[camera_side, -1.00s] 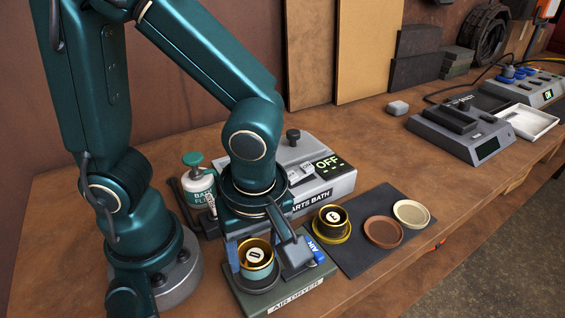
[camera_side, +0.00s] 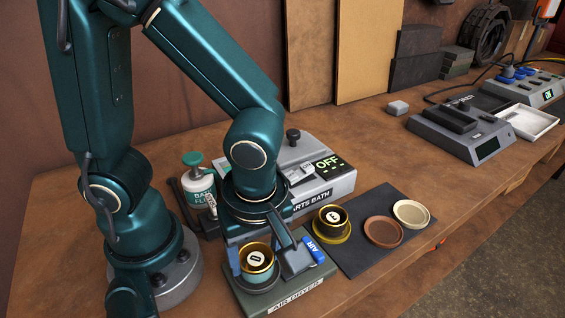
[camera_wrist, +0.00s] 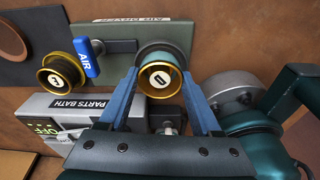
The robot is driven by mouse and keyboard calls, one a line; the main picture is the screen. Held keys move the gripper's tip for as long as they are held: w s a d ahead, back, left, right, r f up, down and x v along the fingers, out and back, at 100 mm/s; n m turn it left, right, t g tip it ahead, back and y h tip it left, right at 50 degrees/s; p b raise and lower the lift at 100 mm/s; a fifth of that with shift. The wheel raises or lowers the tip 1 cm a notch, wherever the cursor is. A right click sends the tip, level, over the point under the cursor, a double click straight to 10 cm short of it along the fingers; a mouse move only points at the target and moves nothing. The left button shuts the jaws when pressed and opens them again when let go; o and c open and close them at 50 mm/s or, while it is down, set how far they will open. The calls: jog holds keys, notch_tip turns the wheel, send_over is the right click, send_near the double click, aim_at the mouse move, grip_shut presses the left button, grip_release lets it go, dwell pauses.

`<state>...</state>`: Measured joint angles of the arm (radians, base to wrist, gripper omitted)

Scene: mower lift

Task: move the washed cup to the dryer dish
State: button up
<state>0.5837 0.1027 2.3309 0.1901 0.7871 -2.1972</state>
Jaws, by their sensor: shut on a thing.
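The cup (camera_side: 257,262) has a gold rim, a teal band and a white label inside. It is upright at the round grey dish of the air dryer (camera_side: 285,301); it appears to sit in it, though the contact is partly hidden. My gripper (camera_side: 258,264) is shut on the cup, one blue-grey finger on each side. In the wrist view the cup (camera_wrist: 160,80) is between my two blue fingertips, with the dryer dish (camera_wrist: 152,48) behind it. A blue AIR lever (camera_side: 314,249) stands on the dryer beside the gripper.
The parts bath (camera_side: 326,190) behind my gripper reads OFF. A second gold-rimmed cup (camera_side: 333,216) stands in a yellow dish on the dark mat (camera_side: 365,258), beside a brown dish (camera_side: 383,231) and a cream dish (camera_side: 411,213). A flux bottle (camera_side: 200,187) stands behind the gripper.

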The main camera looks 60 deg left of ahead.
aim_at(262, 278)
jog(key=shift+f, duration=0.1)
jog(key=o, duration=1.1)
notch_tip(262, 278, up, 11)
jog(key=d, duration=0.1)
jog(key=shift+d, duration=0.3)
jog(key=shift+f, duration=0.1)
